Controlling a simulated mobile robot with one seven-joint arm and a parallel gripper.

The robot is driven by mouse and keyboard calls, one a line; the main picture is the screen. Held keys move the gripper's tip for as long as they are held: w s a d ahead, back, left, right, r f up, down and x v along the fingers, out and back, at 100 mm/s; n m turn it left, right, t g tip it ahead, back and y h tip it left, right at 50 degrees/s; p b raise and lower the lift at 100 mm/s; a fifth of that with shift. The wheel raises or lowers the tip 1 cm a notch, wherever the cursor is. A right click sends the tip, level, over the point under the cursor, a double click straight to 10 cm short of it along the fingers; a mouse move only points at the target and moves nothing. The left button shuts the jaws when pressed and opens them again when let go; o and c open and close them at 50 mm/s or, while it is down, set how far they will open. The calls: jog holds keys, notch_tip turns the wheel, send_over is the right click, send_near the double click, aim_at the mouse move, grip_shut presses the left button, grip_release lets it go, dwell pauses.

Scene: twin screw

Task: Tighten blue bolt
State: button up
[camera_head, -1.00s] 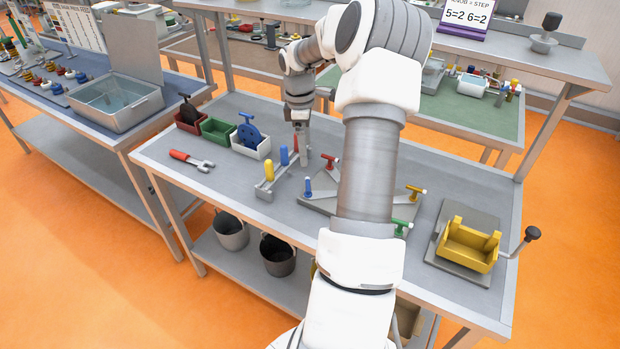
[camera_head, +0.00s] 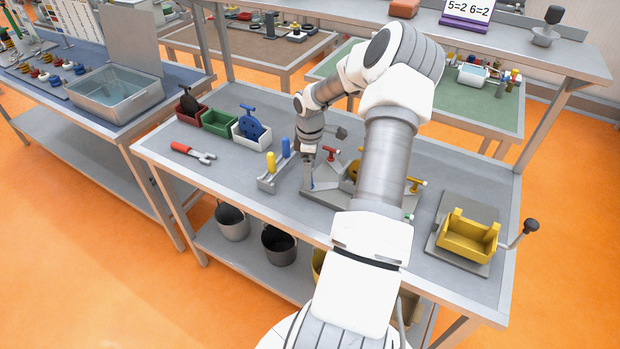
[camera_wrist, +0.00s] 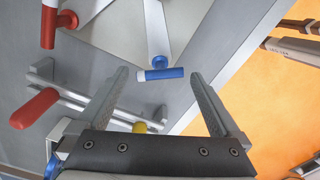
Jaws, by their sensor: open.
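The blue bolt (camera_wrist: 160,70) has a short crossbar handle and stands at a corner of the grey fixture plate (camera_wrist: 112,32). In the wrist view it sits between and slightly beyond my gripper's (camera_wrist: 159,77) two fingertips, with space on both sides. My gripper (camera_head: 310,184) is open and empty over the left corner of the fixture (camera_head: 325,205) in the head view, where it largely hides the blue bolt. A red bolt (camera_head: 330,153) stands at the fixture's back, also at the upper left of the wrist view (camera_wrist: 66,19). A yellow bolt (camera_head: 414,183) stands at the right.
A handle rack (camera_head: 266,184) stands left of my gripper, with yellow (camera_head: 270,162) and blue (camera_head: 285,147) handles; a red handle (camera_wrist: 36,108) shows in the wrist view. A yellow cradle (camera_head: 467,238) stands right. The front-left tabletop is clear.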

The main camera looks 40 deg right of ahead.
jog(key=shift+f, duration=1.9)
jog(key=c, duration=1)
jog(key=shift+c, duration=0.2)
